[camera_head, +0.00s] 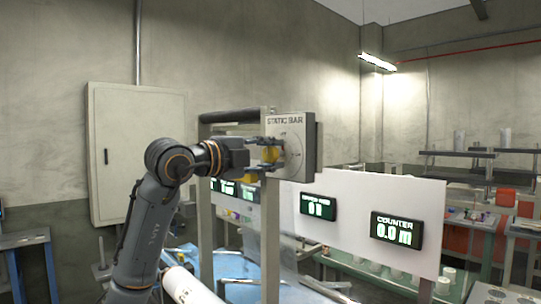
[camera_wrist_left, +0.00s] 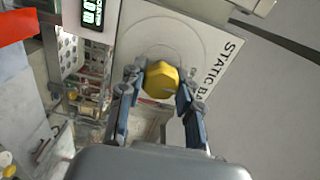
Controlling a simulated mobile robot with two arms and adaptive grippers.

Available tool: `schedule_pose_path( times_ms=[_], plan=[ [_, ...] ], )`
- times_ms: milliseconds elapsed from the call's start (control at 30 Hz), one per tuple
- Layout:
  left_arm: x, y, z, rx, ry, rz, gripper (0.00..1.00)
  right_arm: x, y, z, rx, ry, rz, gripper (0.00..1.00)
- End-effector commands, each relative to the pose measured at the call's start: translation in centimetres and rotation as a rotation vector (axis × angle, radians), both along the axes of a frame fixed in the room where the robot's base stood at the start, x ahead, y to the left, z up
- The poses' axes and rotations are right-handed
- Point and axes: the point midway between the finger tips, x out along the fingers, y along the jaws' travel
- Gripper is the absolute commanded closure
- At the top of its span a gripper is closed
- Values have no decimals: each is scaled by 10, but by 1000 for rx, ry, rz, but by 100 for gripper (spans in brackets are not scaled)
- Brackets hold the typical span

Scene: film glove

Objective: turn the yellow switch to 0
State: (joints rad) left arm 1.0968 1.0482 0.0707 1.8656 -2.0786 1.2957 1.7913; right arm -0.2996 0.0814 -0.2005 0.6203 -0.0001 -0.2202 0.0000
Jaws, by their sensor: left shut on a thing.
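The yellow switch (camera_wrist_left: 161,80) is a faceted knob on the white STATIC BAR panel (camera_wrist_left: 205,50) in the left wrist view. In the head view the panel (camera_head: 292,130) is a box on a post, and the switch (camera_head: 270,154) shows partly between my fingers. My left gripper (camera_wrist_left: 158,92) is shut on the switch, with one finger on each side of it. It also shows in the head view (camera_head: 266,157), reaching in from the left. The dial marks are too faint to read. My right gripper is not in view.
A white board with displays, one reading COUNTER 0.0 m (camera_head: 397,230), stands right of the panel. A metal frame post (camera_head: 270,240) rises just below it. A grey wall cabinet (camera_head: 135,150) is behind my arm. Benches with several items stand at the right.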

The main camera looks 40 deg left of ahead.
Motion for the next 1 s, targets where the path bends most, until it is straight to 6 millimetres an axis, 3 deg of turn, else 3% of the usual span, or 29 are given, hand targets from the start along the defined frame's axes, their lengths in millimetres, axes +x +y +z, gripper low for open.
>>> schedule_pose_path(
  times_ms=[33, 133, 533, 1000],
  plan=[
    [0, 1, 1, -2, -4, 1, 62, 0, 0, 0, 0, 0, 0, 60],
    [0, 1, 1, -1, -3, 1, 42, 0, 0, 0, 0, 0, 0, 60],
    [-6, 1, 0, 1, -1, 1, 42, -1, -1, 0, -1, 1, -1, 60],
    [-90, 8, 0, 1, -1, 2, 42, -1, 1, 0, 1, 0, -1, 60]
  ],
)
